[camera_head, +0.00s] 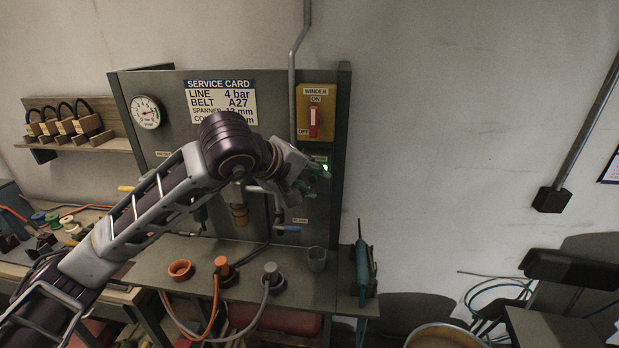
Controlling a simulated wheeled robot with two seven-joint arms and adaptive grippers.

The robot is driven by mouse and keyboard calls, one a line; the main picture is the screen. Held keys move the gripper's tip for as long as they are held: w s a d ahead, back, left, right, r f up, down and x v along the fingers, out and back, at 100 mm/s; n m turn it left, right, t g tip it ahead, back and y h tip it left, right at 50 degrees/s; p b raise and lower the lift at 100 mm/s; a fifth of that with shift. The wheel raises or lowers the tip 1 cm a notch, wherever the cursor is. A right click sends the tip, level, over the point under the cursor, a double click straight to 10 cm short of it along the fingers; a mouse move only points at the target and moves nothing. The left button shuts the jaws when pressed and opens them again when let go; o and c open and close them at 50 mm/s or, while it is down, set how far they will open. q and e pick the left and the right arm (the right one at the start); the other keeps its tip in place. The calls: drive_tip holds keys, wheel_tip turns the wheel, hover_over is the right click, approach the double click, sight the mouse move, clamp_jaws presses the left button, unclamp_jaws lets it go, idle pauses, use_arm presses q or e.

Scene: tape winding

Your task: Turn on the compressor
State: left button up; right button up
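A grey-green service panel (345,110) stands against the wall. A small green-lit control (325,168) is on its right side; its label is too small or covered to read, so I cannot tell whether it belongs to the compressor. Above it is a yellow plate marked WINDER (329,103) with ON and OFF and a red-and-white switch handle (313,122). My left gripper (307,180) is at the panel just left of the green light; I cannot tell whether it touches. Its fingers are foreshortened and dark. My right gripper is not in view.
A pressure gauge (146,112) and a service card (220,101) are on the panel. A blue-handled valve (288,228) sits below my gripper. The ledge holds an orange ring (180,270), hose plugs and a grey cup (317,259).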

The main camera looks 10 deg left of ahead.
use_arm(q)
drive_tip(key=c, duration=0.6)
clamp_jaws()
drive_tip(key=shift+w+r, duration=0.1)
drive_tip(key=shift+r, duration=0.1)
drive_tip(key=shift+w+r+g+p, duration=0.1)
drive_tip(key=shift+r+g+p, duration=0.1)
drive_tip(key=shift+g+p, duration=0.35)
drive_tip(key=shift+o, duration=2.3)
unclamp_jaws()
drive_tip(key=shift+o, duration=0.7)
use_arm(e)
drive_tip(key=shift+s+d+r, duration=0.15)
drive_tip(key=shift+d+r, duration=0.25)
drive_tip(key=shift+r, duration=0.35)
use_arm(q)
drive_tip(key=shift+f, duration=0.2)
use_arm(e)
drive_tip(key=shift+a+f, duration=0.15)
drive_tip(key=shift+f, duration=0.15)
